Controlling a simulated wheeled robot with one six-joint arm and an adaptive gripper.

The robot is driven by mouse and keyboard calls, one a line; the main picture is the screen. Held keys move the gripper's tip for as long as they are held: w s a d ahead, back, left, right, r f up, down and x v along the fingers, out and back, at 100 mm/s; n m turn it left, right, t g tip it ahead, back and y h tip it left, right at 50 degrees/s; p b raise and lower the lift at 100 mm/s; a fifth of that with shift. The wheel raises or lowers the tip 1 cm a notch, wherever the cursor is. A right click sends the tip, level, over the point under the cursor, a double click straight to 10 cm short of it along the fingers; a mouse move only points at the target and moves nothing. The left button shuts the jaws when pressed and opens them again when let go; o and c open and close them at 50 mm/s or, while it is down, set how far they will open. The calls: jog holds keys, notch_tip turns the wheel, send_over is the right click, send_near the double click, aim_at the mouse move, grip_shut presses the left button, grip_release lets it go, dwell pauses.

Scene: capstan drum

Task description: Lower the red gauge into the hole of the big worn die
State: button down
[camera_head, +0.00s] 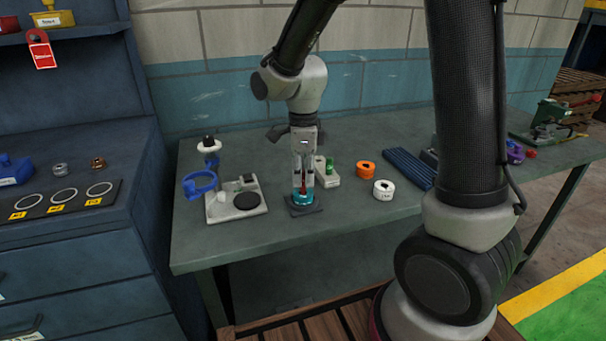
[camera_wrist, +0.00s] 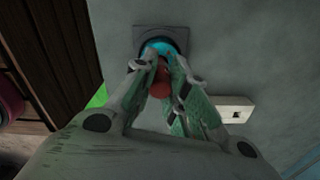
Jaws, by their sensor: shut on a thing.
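My gripper (camera_head: 303,180) points straight down over the bench, its fingers shut on the red gauge (camera_head: 303,188). In the wrist view the gauge's rounded red end (camera_wrist: 160,82) shows between the fingertips (camera_wrist: 161,72). Directly below is a teal round die (camera_head: 303,198) on a dark square plate (camera_head: 292,208). The die also shows in the wrist view (camera_wrist: 158,47), partly covered by the fingers. The die's hole and the gauge's lower end are hidden, so I cannot tell whether the gauge is inside it.
A pale block (camera_head: 328,180) with a green peg is close behind right. An orange ring (camera_head: 366,170), a white ring (camera_head: 384,190) and a blue ribbed mat (camera_head: 409,167) lie further right. The bench front is clear.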

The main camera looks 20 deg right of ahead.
jog(key=shift+f, duration=0.95)
dwell(3.2)
jog(key=c, duration=1.3)
grip_release()
jog(key=shift+c, duration=0.2)
notch_tip(320, 180, up, 12)
